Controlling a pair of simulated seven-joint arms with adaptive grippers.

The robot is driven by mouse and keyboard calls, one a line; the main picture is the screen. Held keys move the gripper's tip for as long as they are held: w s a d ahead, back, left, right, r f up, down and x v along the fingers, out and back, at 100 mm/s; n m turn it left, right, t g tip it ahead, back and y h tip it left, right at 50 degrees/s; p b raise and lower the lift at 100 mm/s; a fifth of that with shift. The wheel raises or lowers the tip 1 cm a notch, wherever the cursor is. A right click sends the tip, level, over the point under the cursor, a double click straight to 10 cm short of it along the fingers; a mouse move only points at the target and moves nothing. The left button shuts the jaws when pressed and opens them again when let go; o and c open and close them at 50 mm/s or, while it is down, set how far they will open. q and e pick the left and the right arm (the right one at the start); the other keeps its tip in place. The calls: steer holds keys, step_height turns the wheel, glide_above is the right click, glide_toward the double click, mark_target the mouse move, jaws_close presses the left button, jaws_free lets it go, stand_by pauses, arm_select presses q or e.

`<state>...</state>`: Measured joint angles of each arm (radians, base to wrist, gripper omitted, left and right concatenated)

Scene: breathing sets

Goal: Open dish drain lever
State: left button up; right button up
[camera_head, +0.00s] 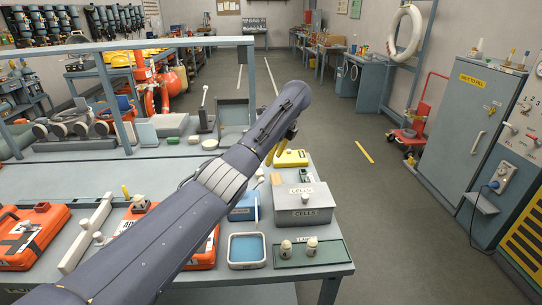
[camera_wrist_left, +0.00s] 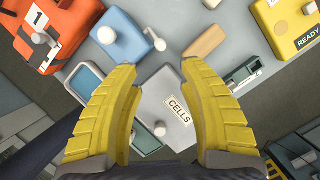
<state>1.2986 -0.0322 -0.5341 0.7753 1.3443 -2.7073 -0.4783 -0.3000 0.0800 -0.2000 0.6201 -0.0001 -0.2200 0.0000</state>
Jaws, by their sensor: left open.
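A shallow blue-filled dish (camera_head: 247,251) with a pale rim sits near the front edge of the bench; it also shows in the left wrist view (camera_wrist_left: 86,79), partly behind a finger. I cannot make out a drain lever on it. A blue box (camera_head: 243,207) behind it carries a pale lever-like part, clearer in the wrist view (camera_wrist_left: 156,40). My left gripper (camera_head: 278,150) is above the bench, beyond the grey CELLS box in the head view. Its yellow fingers (camera_wrist_left: 158,75) are spread apart and empty, with the CELLS box below between them. My right gripper is not seen.
The grey CELLS box (camera_head: 303,212) has a knob on its lid. A green tray (camera_head: 337,251) with two small knobbed items lies in front of it. A yellow case (camera_head: 291,158) is behind, and orange cases (camera_head: 28,246) are left. Open floor lies right.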

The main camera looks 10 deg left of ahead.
arm_select(q)
steer(key=shift+a+f, duration=0.1)
steer(key=shift+c, duration=1)
steer(key=a+f+n+h, duration=0.1)
steer(key=a+f+h, duration=0.2)
steer(key=shift+w+a+n, duration=0.1)
steer(key=shift+w+n, duration=0.05)
steer(key=shift+n, duration=0.25)
steer(key=c, duration=0.6)
steer(key=a+h, duration=0.1)
steer(key=a+n+h, duration=0.1)
steer(key=a+f+n+t, duration=0.1)
steer(key=shift+s+a+h, duration=0.15)
steer(key=shift+s+h, duration=0.1)
steer(key=shift+h, duration=0.15)
jaws_close()
steer(key=s+a+r+n+t+h, duration=0.3)
steer(key=s+a+r+n+h, duration=0.1)
steer(key=a+h, duration=0.15)
glide_above(256, 186)
steer(key=d, duration=0.1)
step_height(256, 186, down, 9)
steer(key=shift+w+d+f, duration=0.1)
steer(key=shift+w, duration=0.05)
